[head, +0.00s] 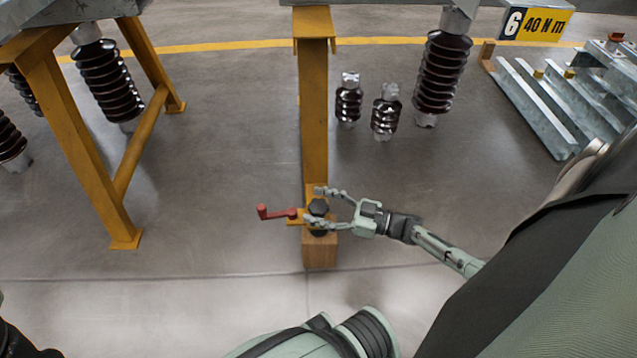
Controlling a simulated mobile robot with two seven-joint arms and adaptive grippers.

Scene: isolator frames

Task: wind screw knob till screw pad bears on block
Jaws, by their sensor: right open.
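My right gripper (314,207) reaches in from the right. I cannot tell whether the fingers touch the knob. The screw pad is hidden, so its contact with the block cannot be seen. My left gripper is not in view.
A red crank handle (275,212) sticks out left of the knob, close to my fingers. A yellow trestle (75,130) stands at left. Brown insulators (386,112) stand behind the post. Galvanized beams (540,100) lie at right. The floor left of the crank is clear.

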